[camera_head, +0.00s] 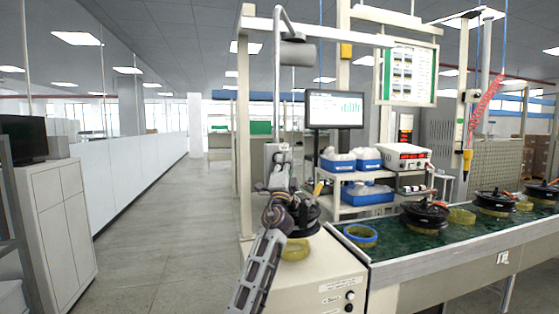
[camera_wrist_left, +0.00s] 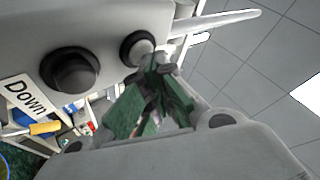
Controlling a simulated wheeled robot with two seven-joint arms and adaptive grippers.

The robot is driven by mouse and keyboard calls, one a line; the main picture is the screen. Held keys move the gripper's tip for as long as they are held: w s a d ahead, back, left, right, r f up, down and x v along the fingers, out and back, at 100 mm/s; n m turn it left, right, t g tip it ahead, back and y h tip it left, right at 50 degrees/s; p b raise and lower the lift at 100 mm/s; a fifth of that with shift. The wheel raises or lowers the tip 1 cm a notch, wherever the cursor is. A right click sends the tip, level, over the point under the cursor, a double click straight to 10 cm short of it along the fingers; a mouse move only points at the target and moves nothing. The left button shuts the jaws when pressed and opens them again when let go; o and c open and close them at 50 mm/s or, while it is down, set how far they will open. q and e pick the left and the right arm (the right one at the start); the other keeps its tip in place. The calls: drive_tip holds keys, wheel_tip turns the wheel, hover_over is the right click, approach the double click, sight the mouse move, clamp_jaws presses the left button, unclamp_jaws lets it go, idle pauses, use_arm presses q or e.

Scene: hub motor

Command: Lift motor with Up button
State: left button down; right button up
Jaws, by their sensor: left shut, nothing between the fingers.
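The control box (camera_wrist_left: 105,20) fills the top left of the wrist view. It carries two black round buttons. The larger button (camera_wrist_left: 72,70) is beside a "Down" label (camera_wrist_left: 25,97); the smaller one (camera_wrist_left: 138,48) shows no readable label. My left gripper (camera_wrist_left: 160,72) is shut and empty, its fingertips close to the smaller button; I cannot tell if they touch it. In the head view, my left gripper (camera_head: 278,152) is raised at the hoist's grey box. A black motor (camera_head: 306,218) is behind my left arm, partly hidden, above a yellow ring (camera_head: 295,249). My right gripper is out of view.
A beige cabinet (camera_head: 308,284) stands below the motor. To the right, a green-topped bench (camera_head: 400,258) holds more motors (camera_head: 424,214) and rings, including a blue-rimmed one (camera_head: 360,234). Behind is a shelf with blue bins (camera_head: 368,158). The aisle floor at left is clear.

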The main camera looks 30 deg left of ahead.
use_arm(q)
drive_tip(key=shift+s+d, duration=0.15)
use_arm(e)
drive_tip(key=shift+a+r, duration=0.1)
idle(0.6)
use_arm(q)
drive_tip(key=shift+s+d+p, duration=0.35)
drive_tip(key=shift+s+d, duration=0.1)
drive_tip(key=shift+d, duration=0.05)
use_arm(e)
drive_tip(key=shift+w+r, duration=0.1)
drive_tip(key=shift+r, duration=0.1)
use_arm(q)
drive_tip(key=shift+s+d+p, duration=0.65)
drive_tip(key=shift+s+d, duration=1.05)
drive_tip(key=shift+d, duration=0.2)
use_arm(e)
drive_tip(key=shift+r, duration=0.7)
use_arm(q)
drive_tip(key=shift+r, duration=0.1)
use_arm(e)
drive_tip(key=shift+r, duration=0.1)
